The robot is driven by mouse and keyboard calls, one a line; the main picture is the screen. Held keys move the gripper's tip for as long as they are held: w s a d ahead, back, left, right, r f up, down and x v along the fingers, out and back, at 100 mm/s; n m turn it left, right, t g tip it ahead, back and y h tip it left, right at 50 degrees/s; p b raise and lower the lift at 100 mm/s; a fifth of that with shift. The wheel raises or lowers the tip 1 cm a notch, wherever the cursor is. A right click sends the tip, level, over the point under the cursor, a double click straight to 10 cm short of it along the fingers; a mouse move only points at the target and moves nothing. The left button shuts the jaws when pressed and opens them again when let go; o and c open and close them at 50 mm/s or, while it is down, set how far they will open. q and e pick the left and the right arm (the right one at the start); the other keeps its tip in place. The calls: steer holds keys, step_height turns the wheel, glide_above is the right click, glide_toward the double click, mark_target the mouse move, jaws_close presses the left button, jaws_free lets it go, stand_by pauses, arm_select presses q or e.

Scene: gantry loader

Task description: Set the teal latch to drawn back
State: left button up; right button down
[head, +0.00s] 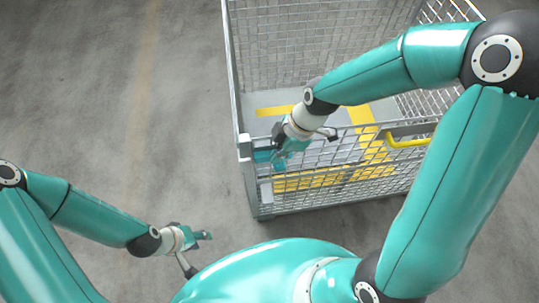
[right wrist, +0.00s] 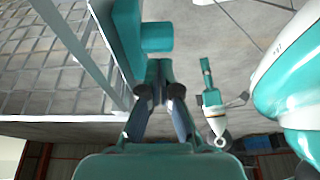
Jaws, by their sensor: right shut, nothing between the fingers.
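The teal latch (head: 262,156) is at the left front corner of the wire cage, partly hidden by my right gripper in the head view. In the right wrist view the latch (right wrist: 127,35) is a long teal bar with a block-like handle sticking out to the right. My right gripper (head: 279,160) is shut and empty. Its fingertips (right wrist: 160,64) are just below the handle in that view; I cannot tell whether they touch it. My left gripper (head: 207,236) is low on the left, away from the cage; its finger opening is unclear. It also shows in the right wrist view (right wrist: 207,75).
The wire cage (head: 248,190) has mesh walls and yellow stripes on its floor. A yellow handle (head: 408,142) is on its front side. Its corner post (right wrist: 85,45) runs close beside the latch. The concrete floor (head: 120,100) to the left is clear.

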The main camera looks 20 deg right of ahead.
steer(key=p+v, duration=0.3)
steer(key=v, duration=0.4)
steer(key=shift+r+p, duration=0.3)
steer(key=s+a+f+m+g, duration=0.25)
steer(key=s+f, duration=0.35)
steer(key=f, duration=0.3)
steer(key=s+a+f+m+g, duration=0.1)
steer(key=s+f+m, duration=0.4)
steer(key=f, duration=0.4)
steer(key=f+m+t, duration=0.1)
steer(key=m, duration=0.2)
steer(key=w+f+m+t, duration=0.1)
steer(key=m, duration=0.3)
steer(key=w+f+m+t, duration=0.1)
steer(key=m, duration=0.2)
steer(key=shift+a+f+m+t, duration=0.25)
steer(key=shift+a+f+m, duration=0.1)
steer(key=shift+f, duration=0.05)
